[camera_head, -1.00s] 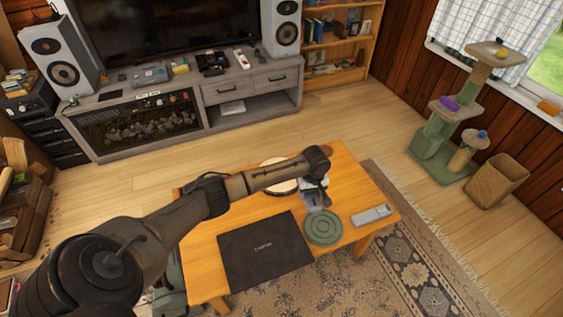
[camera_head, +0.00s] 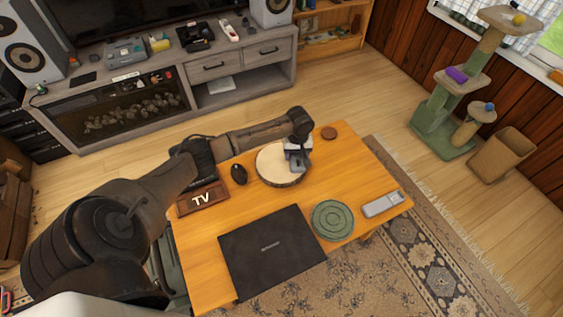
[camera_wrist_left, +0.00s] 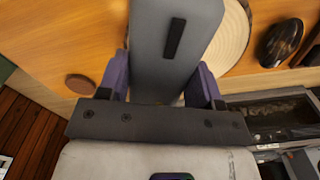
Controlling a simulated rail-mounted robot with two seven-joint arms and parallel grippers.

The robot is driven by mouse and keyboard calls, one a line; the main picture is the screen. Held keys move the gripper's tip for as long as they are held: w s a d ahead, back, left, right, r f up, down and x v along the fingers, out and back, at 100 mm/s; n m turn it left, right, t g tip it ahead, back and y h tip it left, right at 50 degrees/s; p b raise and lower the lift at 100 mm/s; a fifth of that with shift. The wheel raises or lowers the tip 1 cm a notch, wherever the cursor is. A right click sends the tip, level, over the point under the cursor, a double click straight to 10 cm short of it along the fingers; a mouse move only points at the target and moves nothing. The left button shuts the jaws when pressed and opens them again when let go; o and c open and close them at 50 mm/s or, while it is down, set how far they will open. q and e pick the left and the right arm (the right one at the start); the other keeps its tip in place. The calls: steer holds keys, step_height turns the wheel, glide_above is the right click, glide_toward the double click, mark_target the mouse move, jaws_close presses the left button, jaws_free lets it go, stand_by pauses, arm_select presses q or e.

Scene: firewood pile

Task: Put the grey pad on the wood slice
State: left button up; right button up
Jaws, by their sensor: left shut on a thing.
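The grey pad (camera_wrist_left: 172,55) is a flat grey block with a dark slot, held between the purple fingers of my left gripper (camera_wrist_left: 163,85). In the head view the pad (camera_head: 299,163) hangs below my left gripper (camera_head: 298,147), in front of the right part of the wood slice. The wood slice (camera_head: 273,163) is a pale round disc with a bark rim, lying on the table. It also shows beside and partly behind the pad in the wrist view (camera_wrist_left: 232,42). I cannot tell whether the pad touches it. My right gripper is not in view.
Bare tabletop lies right of the slice.

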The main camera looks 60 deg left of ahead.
arm_select(q)
steer(key=b, duration=0.3)
glide_above(281, 161)
steer(key=f, duration=0.3)
steer(key=shift+d+f, duration=0.15)
steer(key=shift+d, duration=0.15)
steer(key=shift+s+a+f, duration=0.1)
steer(key=shift+f, duration=0.05)
step_height(281, 161, down, 4)
steer(key=b, duration=0.3)
steer(key=shift+a, duration=0.1)
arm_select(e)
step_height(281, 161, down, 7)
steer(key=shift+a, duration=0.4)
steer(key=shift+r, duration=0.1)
arm_select(q)
steer(key=o, duration=0.9)
steer(key=shift+f, duration=0.15)
steer(key=shift+o, duration=0.5)
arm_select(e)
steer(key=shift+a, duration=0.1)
